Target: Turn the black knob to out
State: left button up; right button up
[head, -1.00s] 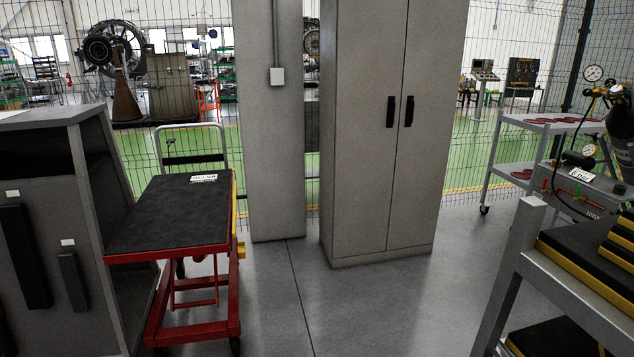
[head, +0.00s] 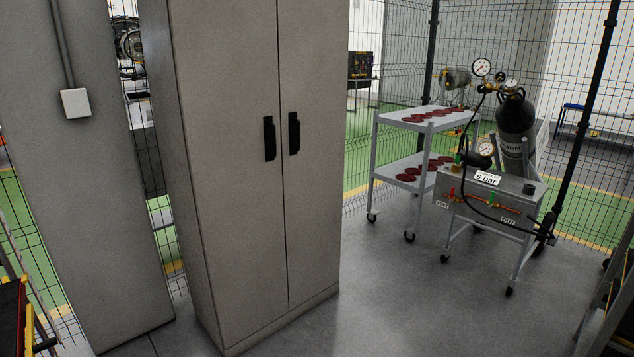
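A grey box-shaped panel on a wheeled stand (head: 490,190) is at the right of the head view. It carries a "6 bar" label (head: 487,178), a label that seems to read VENT (head: 441,204) and an OUT label (head: 507,221). A large black round part (head: 478,159) sits at its back by a gauge. A small dark round part (head: 529,189) is at its upper right. I cannot tell which is the black knob or how it is turned. Small red and green handles show on the front. Neither of my grippers is in view.
A tall grey cabinet (head: 235,120) with two shut doors stands at the centre left. A grey shelf trolley (head: 400,178) with dark red pieces is left of the panel. A black gas cylinder (head: 515,125) stands behind it. Open floor (head: 420,300) lies in front.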

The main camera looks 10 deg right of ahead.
aim_at(481, 88)
jog(key=i+l+z, duration=0.25)
jog(key=i+z, duration=0.25)
jog(key=i, duration=0.2)
jog(key=i+z, duration=0.45)
jog(key=i, duration=0.3)
jog(key=i+j+z, duration=0.25)
jog(key=i+z, duration=0.25)
jog(key=i, duration=0.2)
jog(key=i+z, duration=0.1)
jog(key=i, duration=0.2)
